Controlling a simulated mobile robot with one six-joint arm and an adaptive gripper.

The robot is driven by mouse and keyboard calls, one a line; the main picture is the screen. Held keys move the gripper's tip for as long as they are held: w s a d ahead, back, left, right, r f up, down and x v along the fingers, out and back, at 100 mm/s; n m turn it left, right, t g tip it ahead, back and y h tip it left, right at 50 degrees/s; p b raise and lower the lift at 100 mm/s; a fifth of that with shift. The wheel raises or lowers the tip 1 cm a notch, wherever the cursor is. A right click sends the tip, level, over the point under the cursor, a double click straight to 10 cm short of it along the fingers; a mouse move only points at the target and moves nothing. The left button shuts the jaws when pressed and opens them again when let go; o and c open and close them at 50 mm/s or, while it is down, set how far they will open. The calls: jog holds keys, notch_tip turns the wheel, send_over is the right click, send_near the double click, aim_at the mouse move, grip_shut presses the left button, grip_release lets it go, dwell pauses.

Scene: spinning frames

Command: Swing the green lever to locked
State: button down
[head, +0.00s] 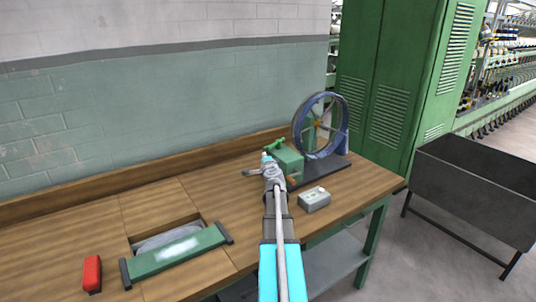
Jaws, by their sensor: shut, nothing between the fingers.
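The green lever (276,144) sits on top of a green box-shaped housing (289,163) at the far right part of the workbench. A large spoked wheel (319,125) stands behind the housing on a dark base. My gripper (267,160) is shut and empty, just in front of the housing and below the lever in the picture. I cannot tell whether it touches the housing or the lever. My arm hides part of the housing's front and left side.
A grey box (314,200) with a knob lies right of my arm. A green-framed panel (175,253) and a red block (92,274) lie at the left. A dark bin (475,190) stands right of the bench (160,195). A green cabinet (400,75) is behind.

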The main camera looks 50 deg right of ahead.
jog(key=shift+s+a, duration=0.35)
jog(key=shift+a, duration=0.45)
